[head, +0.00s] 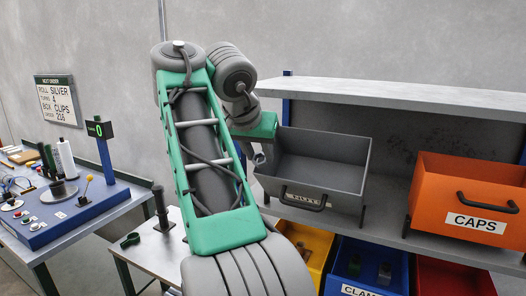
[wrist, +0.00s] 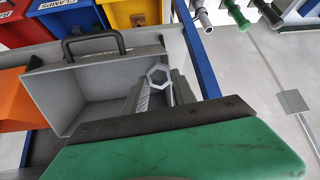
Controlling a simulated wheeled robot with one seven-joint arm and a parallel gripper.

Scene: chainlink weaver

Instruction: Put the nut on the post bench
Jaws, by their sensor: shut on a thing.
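A grey hexagonal nut (wrist: 157,77) with an open centre is held between the two fingers of my gripper (wrist: 162,90) in the wrist view. In the head view the nut (head: 260,157) is small and partly hidden by my arm, at the left side of the grey bin (head: 325,175). A small pale-topped bench (head: 148,262) with an upright dark post (head: 161,208) stands at the lower left in the head view, apart from my gripper. My arm hides its right part. A green clamp-like piece (head: 130,240) lies on that bench.
The grey bin (wrist: 95,95) is close to my gripper, beneath a shelf (head: 400,95). An orange CAPS bin (head: 465,190) stands to its right; yellow, blue and red bins are below. A bench with a blue console (head: 75,213) stands at far left.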

